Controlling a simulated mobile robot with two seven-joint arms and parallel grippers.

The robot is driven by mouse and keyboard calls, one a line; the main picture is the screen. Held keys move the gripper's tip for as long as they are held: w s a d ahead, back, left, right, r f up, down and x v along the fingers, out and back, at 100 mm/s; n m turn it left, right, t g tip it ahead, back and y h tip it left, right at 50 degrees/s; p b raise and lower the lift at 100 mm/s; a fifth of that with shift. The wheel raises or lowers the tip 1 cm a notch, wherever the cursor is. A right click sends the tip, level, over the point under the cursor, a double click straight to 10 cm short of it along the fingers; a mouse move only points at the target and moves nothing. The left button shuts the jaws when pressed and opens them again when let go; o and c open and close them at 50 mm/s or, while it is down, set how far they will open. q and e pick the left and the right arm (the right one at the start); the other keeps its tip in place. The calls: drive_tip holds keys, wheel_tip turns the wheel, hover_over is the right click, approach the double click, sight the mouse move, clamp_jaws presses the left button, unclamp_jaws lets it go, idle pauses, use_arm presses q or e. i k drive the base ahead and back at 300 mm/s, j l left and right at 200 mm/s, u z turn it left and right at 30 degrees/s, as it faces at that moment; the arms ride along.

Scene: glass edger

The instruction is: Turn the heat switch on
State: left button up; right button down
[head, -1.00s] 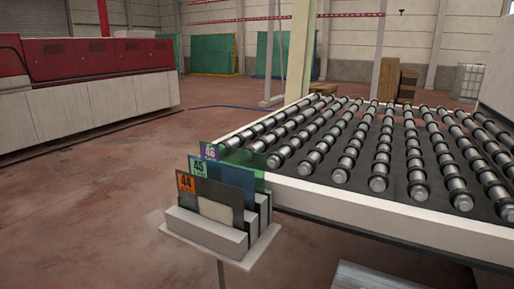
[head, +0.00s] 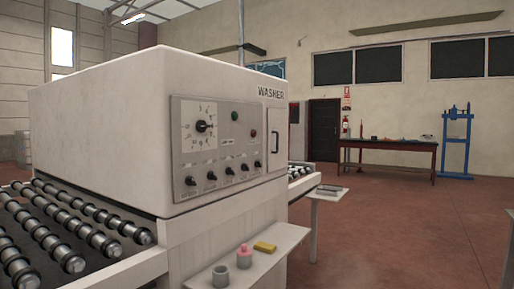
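The white washer (head: 110,120), marked "WASHER", stands at left and centre in the head view. Its grey control panel (head: 219,149) faces right. A row of several small black knobs (head: 228,170) runs along the panel's lower part. The heat switch is probably one of these, but the labels are too small to read, so I cannot tell which one or how it is set. Above the row are a large round dial (head: 201,126) with a black pointer, a green button (head: 235,116) and a red button (head: 253,133). Neither of my grippers is in view.
A white shelf (head: 285,243) juts out below the panel with a grey cup (head: 220,277), a pink bottle (head: 244,257) and a yellow block (head: 265,247). Roller conveyor (head: 75,225) fills the lower left. Open red floor (head: 410,235) lies at right, before a workbench (head: 388,147) and blue press (head: 456,140).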

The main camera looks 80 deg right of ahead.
sight(244, 167)
drive_tip(key=z, duration=2.2)
drive_tip(key=i+l+z, duration=0.2)
drive_tip(key=i+l, duration=0.35)
